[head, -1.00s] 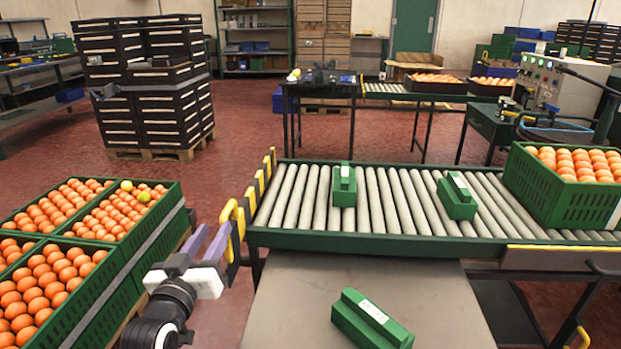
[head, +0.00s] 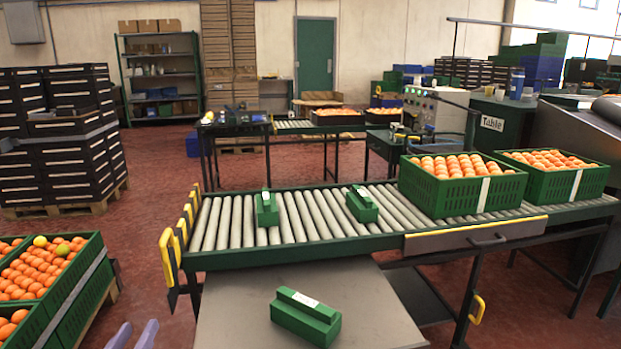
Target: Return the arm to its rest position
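My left gripper (head: 133,336) shows only as two purple-grey fingertips at the bottom edge, left of the grey table. The tips stand apart with nothing between them, so it is open and empty. The rest of the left arm is out of the picture. My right gripper is not in view. Crates of oranges (head: 92,272) stand at the lower left, beyond and left of the fingertips. A yellow fruit (head: 40,241) lies on top of the oranges in one of them.
A roller conveyor (head: 291,222) crosses the middle, with two green blocks (head: 267,211) (head: 362,206) and two orange-filled crates (head: 455,198) (head: 565,185) on it. A green block (head: 306,318) lies on the grey table (head: 232,310). Red floor is clear left of the conveyor.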

